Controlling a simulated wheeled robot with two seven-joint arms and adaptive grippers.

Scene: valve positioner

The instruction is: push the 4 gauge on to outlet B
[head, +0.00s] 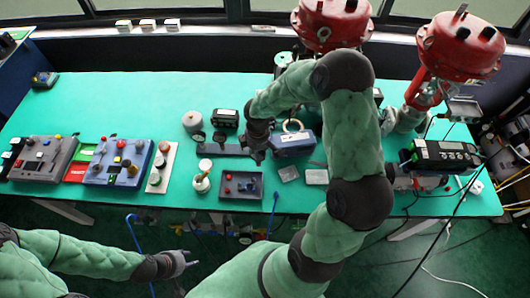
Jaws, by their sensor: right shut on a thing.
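My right gripper (259,154) points down at the right end of a dark grey bar (225,150), just left of a blue-grey box (293,143). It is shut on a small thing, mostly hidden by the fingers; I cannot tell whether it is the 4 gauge. Small dark round pieces (219,137) stand along the bar; no numbers are readable. The blue-grey box may be the positioner, but outlet B's marking cannot be read. My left gripper (190,259) is empty, low in front of the table, its fingers appearing apart.
The green table (130,95) is clear at the back left. Control boxes (118,161) with knobs stand at the left. Red-topped valves (460,45) rise at the back right. A black instrument (440,155) stands at the right.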

